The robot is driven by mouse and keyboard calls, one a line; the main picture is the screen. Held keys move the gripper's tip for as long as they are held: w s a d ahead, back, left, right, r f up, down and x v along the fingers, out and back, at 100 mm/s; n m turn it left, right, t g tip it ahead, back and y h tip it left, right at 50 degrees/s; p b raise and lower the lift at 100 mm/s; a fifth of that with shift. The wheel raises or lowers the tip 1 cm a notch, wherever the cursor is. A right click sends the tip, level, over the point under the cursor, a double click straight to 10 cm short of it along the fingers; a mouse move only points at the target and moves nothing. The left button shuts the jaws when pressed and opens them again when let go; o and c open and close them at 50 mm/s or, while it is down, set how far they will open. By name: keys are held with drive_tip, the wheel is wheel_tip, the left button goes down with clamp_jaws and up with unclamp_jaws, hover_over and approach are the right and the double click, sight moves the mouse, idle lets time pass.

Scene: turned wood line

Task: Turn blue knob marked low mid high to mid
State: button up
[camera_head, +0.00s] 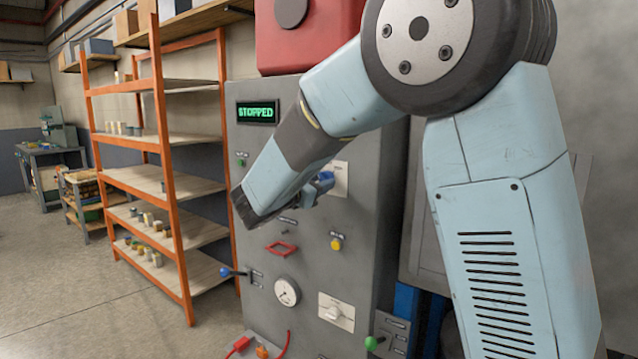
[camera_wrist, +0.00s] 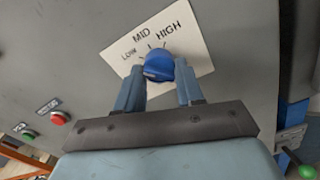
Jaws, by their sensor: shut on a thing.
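The blue knob (camera_wrist: 158,65) sits on a pale plate (camera_wrist: 195,52) marked LOW, MID and HIGH, from left to right in the wrist view. My gripper (camera_wrist: 160,78) has one finger on each side of the knob and is shut on it. Short tick lines show above the knob. A small pale mark shows on the knob's lower part, but I cannot tell which word the knob points to. In the head view the plate (camera_head: 341,180) shows beside my gripper (camera_head: 316,187), whose fingers largely hide the knob.
An orange shelf rack (camera_head: 168,150) stands left.

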drive_tip(key=shift+m, duration=4.2)
drive_tip(key=shift+f, duration=0.1)
drive_tip(key=o, duration=1)
drive_tip(key=shift+o, duration=0.2)
drive_tip(key=v, duration=1.3)
drive_tip(key=shift+s+a, duration=0.25)
